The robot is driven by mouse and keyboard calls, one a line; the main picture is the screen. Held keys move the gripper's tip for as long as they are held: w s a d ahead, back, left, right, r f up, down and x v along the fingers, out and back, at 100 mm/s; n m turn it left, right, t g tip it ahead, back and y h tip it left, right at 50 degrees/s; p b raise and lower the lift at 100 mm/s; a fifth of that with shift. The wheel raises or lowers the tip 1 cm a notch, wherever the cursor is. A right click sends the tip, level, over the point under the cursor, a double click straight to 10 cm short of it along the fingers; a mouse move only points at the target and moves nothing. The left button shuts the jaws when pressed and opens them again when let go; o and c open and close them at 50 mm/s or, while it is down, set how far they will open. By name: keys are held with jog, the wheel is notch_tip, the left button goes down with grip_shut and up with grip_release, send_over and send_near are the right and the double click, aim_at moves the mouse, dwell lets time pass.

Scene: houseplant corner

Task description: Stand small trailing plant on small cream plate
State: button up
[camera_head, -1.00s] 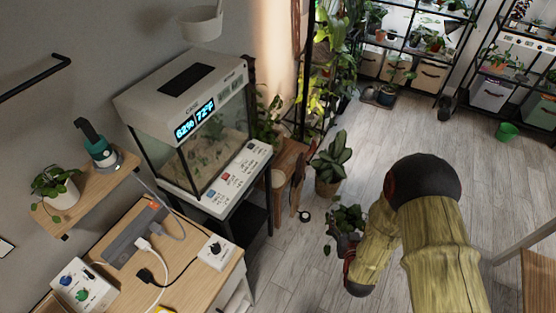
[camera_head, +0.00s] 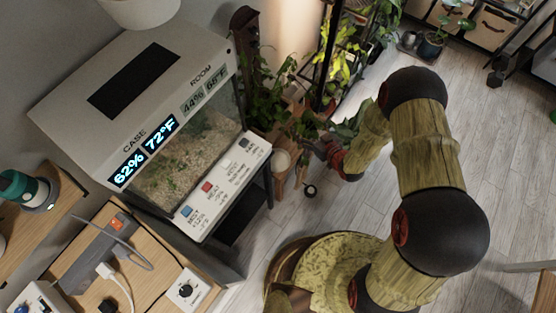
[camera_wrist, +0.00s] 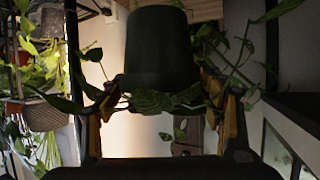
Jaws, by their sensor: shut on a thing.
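My gripper (camera_head: 325,150) is shut on the small trailing plant (camera_wrist: 160,50). In the wrist view its dark pot appears upside down in the picture between the fingers, with trailing leaves around the rim and over the fingers. In the head view the gripper is by the wooden stand beyond the glass case, and the held plant is hard to tell from the foliage behind. A pale round thing on the stand, possibly the small cream plate (camera_head: 282,158), lies just left of the gripper. The plant is not seen resting on it.
The glass case (camera_head: 190,130) with its lit display stands left of the stand. Leafy plants (camera_head: 262,105) crowd behind the stand, beside a black shelf frame (camera_head: 328,55). A wooden bench (camera_head: 135,255) with cords is at the lower left.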

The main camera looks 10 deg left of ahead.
jog(key=s+a+f+n+g+y+b, duration=0.1)
jog(key=s+a+f+n+g+y, duration=0.45)
jog(key=a, duration=0.45)
jog(key=h+b, duration=0.2)
jog(key=b, duration=0.2)
send_over(277, 161)
jog(key=shift+n+g+y, duration=0.25)
jog(key=shift+n+g, duration=0.1)
jog(key=shift+n, duration=0.1)
notch_tip(277, 161, down, 11)
jog(key=shift+f, duration=0.2)
jog(key=shift+f+b, duration=0.4)
jog(key=shift+b, duration=0.1)
jog(key=o, duration=1)
jog(key=shift+r, duration=0.15)
